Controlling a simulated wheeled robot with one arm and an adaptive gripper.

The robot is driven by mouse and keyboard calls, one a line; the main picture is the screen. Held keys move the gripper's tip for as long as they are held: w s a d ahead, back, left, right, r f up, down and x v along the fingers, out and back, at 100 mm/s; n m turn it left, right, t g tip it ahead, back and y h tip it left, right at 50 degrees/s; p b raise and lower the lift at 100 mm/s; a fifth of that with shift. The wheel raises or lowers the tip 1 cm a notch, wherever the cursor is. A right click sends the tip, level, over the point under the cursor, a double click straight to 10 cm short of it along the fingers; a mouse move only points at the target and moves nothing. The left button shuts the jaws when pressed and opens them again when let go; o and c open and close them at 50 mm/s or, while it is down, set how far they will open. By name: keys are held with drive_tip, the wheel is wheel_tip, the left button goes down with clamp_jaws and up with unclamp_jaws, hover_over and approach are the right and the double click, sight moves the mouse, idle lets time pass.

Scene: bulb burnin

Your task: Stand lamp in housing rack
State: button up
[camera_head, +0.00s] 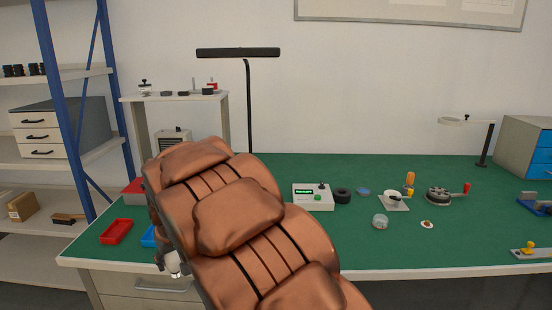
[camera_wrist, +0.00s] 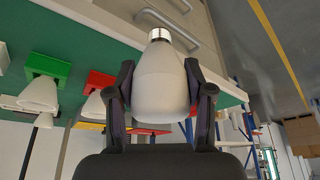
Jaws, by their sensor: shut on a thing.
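My gripper (camera_wrist: 160,95) is shut on a white lamp (camera_wrist: 160,85), its two dark fingers pressing the sides of the wide white body. The lamp's silver screw cap points up in the wrist view, which appears upside down. In the head view the lamp (camera_head: 172,262) shows small below my arm, cap downward, in front of the bench's front edge. In the wrist view, white cone-shaped pieces stand at a green block (camera_wrist: 48,68) and a red block (camera_wrist: 97,82). I cannot tell whether these are the housing rack. My arm hides this part of the bench in the head view.
The green bench top (camera_head: 450,240) holds a red tray (camera_head: 117,231), a partly hidden blue tray (camera_head: 148,238) and a white control box (camera_head: 312,198). A blue-framed shelf (camera_head: 60,75) stands at left. Drawers (camera_head: 140,284) lie under the bench.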

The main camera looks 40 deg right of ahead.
drive_tip(key=r+p, duration=0.1)
drive_tip(key=r, duration=0.1)
drive_tip(key=r+p, duration=0.1)
drive_tip(key=p, duration=0.1)
drive_tip(key=r+p, duration=0.2)
drive_tip(key=shift+d+r, duration=0.35)
drive_tip(key=shift+d, duration=0.05)
drive_tip(key=shift+f, duration=0.2)
drive_tip(key=s+d+r, duration=0.1)
drive_tip(key=s+d, duration=0.2)
drive_tip(key=d, duration=1.1)
drive_tip(key=s+d+r+n, duration=0.1)
drive_tip(key=s+d, duration=0.1)
drive_tip(key=d, duration=1.2)
drive_tip(key=s+d+r, duration=0.1)
drive_tip(key=s+d, duration=0.2)
drive_tip(key=d, duration=1.1)
drive_tip(key=shift+s+d+n+y, duration=0.2)
drive_tip(key=shift+s+n+y, duration=0.1)
drive_tip(key=shift+n, duration=0.1)
